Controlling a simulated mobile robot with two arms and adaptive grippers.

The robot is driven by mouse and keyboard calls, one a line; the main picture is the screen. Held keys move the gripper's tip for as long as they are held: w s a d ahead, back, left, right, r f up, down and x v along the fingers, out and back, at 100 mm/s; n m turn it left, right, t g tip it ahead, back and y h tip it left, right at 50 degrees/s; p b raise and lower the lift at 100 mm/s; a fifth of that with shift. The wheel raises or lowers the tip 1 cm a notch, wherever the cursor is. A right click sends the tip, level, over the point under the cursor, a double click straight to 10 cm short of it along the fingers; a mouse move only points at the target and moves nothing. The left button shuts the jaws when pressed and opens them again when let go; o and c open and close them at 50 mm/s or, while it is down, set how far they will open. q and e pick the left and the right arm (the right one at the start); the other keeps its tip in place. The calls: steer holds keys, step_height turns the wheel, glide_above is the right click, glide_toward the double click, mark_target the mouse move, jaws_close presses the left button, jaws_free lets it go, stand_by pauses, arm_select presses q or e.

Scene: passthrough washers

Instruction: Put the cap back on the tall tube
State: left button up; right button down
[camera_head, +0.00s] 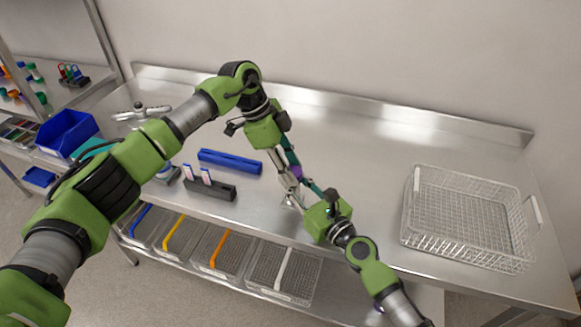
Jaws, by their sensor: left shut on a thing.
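My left gripper (291,161) reaches down from the upper middle and is shut on a small purple piece (297,172). The piece may be the cap, but it is too small to tell. My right gripper (309,187) comes up from the lower right, with its fingers close to the left one's, just below the purple piece. Whether it is open or shut does not show. A pale grey metallic form (287,179) is beside the fingers. The tall tube cannot be made out clearly; the two grippers hide much of this spot.
A blue bar-shaped rack (230,162) and a dark holder (208,189) with two white-and-coloured pieces are on the steel table (350,140), left of the grippers. A wire basket (465,218) stands at right. Blue bins (66,132) are far left. Clear trays (284,271) sit below.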

arm_select(q)
steer(key=shift+a+f, duration=0.15)
steer(key=shift+f, duration=0.4)
arm_select(e)
steer(key=shift+s+a+r, duration=0.2)
steer(key=shift+a, duration=0.2)
arm_select(q)
steer(key=shift+r, duration=0.15)
steer(key=shift+r, duration=0.35)
arm_select(e)
steer(key=shift+w+d, duration=0.1)
steer(key=shift+w, duration=0.05)
